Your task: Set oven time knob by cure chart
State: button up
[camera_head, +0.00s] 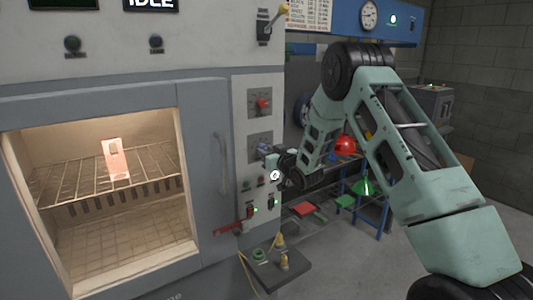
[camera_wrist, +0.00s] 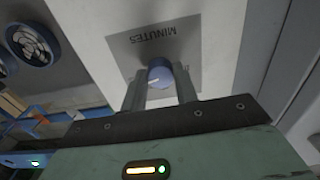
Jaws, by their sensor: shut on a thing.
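The oven time knob (camera_wrist: 160,76) is a blue-grey round knob under the word MINUTES, which appears upside down on a grey plate (camera_wrist: 155,45) in the wrist view. My gripper (camera_wrist: 160,90) has a finger on each side of the knob and is shut on it. In the head view my gripper (camera_head: 268,160) is at the plate on the oven's control strip (camera_head: 257,110) and hides the knob. A red knob (camera_head: 263,104) sits on the plate above. The cure chart (camera_head: 310,14), a printed sheet with rows, is at the top; its text is too small to read.
The oven (camera_head: 215,165) has a lit chamber with a pale part (camera_head: 116,158) on its wire rack (camera_head: 75,185).

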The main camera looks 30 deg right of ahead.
jog(key=shift+f+b, duration=0.1)
jog(key=shift+b, duration=0.25)
jog(key=n+b, duration=1.5)
jog(key=b, duration=0.8)
jog(key=shift+n, duration=0.3)
jog(key=o, duration=1)
jog(key=shift+c, duration=0.2)
